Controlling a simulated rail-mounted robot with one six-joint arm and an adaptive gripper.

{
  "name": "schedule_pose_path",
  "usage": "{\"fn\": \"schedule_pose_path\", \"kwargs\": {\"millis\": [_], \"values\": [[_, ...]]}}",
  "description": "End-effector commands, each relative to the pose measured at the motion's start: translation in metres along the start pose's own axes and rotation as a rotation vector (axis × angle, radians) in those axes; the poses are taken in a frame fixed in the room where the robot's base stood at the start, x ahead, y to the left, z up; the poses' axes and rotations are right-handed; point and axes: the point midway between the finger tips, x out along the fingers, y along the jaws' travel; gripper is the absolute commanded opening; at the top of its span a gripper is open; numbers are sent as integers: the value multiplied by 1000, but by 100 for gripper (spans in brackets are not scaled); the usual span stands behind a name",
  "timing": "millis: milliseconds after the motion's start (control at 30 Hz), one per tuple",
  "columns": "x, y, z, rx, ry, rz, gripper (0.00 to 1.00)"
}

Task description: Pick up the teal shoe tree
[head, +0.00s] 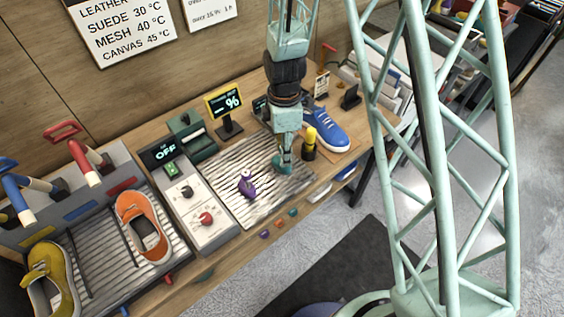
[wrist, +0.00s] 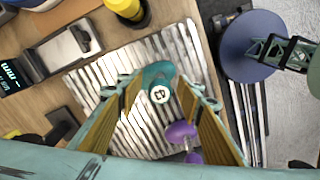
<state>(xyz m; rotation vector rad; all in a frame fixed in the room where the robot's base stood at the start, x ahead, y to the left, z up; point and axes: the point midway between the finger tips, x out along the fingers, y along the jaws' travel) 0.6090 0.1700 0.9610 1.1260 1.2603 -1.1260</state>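The teal shoe tree (wrist: 158,78) is on the ribbed metal tray in the wrist view, with a round white tag marked with a dark character on its top. My gripper (wrist: 160,88) is open, with one finger on each side of the teal shoe tree; I cannot tell whether either finger touches it. In the head view my gripper (head: 283,155) points down over the right part of the tray, and I cannot clearly separate the shoe tree from it. A purple shoe tree (wrist: 180,133) lies close by; it also shows in the head view (head: 246,185).
The ribbed tray (head: 225,165) lies on a wooden bench. A yellow-and-black bottle (head: 309,146) and a blue sneaker (head: 328,131) stand to its right. A control box (head: 198,211) and a display (head: 226,104) stand left and behind. An orange shoe (head: 143,227) lies farther left.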

Motion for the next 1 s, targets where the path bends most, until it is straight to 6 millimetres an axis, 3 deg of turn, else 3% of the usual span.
{"fn": "schedule_pose_path", "kwargs": {"millis": [167, 500, 1000], "values": [[0, 0, 0, 0, 0, 0, 32], [0, 0, 0, 0, 0, 0, 1], [-5, 0, 0, 0, 0, 1, 0]]}}
